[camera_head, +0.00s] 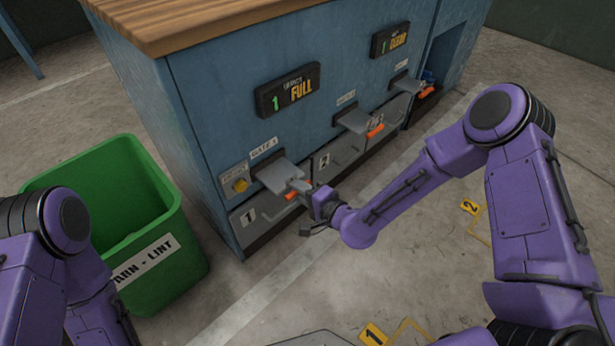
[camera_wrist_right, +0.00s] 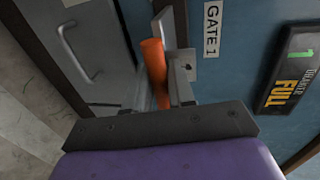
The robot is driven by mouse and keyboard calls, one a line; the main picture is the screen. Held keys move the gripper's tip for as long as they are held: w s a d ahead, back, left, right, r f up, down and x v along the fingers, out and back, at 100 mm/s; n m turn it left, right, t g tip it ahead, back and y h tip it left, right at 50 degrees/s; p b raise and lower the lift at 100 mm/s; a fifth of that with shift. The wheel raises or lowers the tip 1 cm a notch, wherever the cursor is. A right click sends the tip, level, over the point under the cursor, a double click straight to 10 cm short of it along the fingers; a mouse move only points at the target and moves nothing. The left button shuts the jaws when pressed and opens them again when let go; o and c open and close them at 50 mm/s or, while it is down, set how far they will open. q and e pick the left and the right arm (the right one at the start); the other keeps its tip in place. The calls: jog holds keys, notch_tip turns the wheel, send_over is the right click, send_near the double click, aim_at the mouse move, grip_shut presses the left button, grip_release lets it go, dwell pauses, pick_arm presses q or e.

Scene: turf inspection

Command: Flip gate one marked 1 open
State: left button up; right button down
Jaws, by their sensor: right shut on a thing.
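Gate 1 is a grey metal flap (camera_head: 275,173) on the blue cabinet, below the label GATE 1 (camera_head: 263,148). The label also shows in the wrist view (camera_wrist_right: 212,30). An orange handle (camera_head: 292,196) is at the flap's outer end and stands between my fingers in the wrist view (camera_wrist_right: 153,60). My right gripper (camera_head: 304,190) is shut on this handle; its fingers partly hide it. The flap sticks out from the cabinet front above the grey drawer marked 1 (camera_head: 248,216). My left arm shows at the lower left, but its gripper is out of view.
A display reading FULL (camera_head: 288,89) is above gate 1, and one reading CLEAR (camera_head: 390,40) is farther along. Gate 2's flap (camera_head: 352,120) has an orange handle. A green bin (camera_head: 165,240) stands left of gate 1. Floor in front is mostly clear.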

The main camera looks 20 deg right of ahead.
jog(key=shift+s+d+f, duration=0.1)
jog(key=shift+d+f, duration=0.05)
jog(key=c, duration=1.4)
grip_release()
jog(key=shift+o, duration=1.4)
jog(key=shift+s, duration=0.1)
jog(key=p+v, duration=0.3)
jog(key=v, duration=0.7)
jog(key=shift+s, duration=0.2)
jog(key=shift+d, duration=0.15)
